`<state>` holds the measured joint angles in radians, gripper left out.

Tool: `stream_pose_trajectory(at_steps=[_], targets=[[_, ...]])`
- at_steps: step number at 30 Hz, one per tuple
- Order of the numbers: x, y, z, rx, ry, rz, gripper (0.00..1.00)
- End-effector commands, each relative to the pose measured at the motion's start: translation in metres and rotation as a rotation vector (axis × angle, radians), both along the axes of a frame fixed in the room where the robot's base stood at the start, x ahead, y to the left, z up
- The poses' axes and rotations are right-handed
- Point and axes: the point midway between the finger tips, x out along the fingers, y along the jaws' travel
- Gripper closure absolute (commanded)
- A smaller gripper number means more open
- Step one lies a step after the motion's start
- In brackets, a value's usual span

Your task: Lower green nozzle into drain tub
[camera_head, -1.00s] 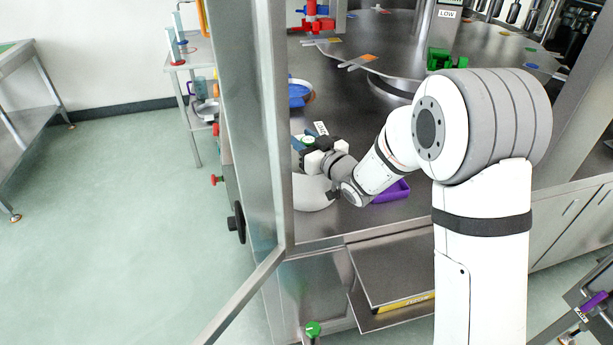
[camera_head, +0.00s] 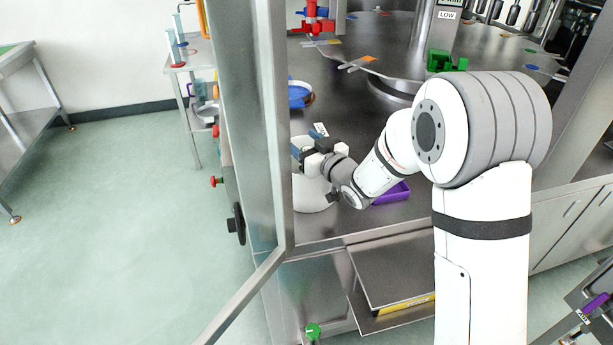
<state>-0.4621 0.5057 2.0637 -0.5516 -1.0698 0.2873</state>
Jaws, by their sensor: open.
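A white round tub (camera_head: 312,198), which looks like the drain tub, stands at the front left of the steel deck, just behind the frame post. My gripper (camera_head: 305,142) is over the tub's back rim, with its jaws open. No green nozzle can be made out at the gripper now. The tub's inside is mostly hidden by my gripper and wrist, so I cannot tell whether the nozzle is in it. A small white label (camera_head: 320,130) shows just behind the jaws.
A purple tray (camera_head: 393,193) sits right of the tub, partly behind my arm. A blue-and-white round dish (camera_head: 299,93) is behind the tub. A steel post (camera_head: 274,120) stands close on the left. A red fixture (camera_head: 314,18) and green block (camera_head: 445,62) are farther back.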

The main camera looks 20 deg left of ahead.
Motion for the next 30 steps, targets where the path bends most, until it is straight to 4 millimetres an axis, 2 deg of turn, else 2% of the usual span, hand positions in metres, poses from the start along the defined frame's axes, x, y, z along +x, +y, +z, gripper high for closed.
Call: stream_pose_trajectory(at_steps=[5,15,19,26,29,30], targets=[[-0.004,-0.006,-0.001,-0.001,0.001,-0.001,0.38],[-0.036,-0.051,-0.001,-0.001,0.001,-0.002,0.38],[-0.044,-0.06,0.0,-0.001,-0.001,-0.001,0.38],[-0.043,-0.07,0.004,-0.021,0.007,-0.027,0.38],[-0.034,-0.091,0.014,-0.082,0.032,-0.104,0.38],[-0.03,-0.104,0.02,-0.118,0.05,-0.151,0.38]])
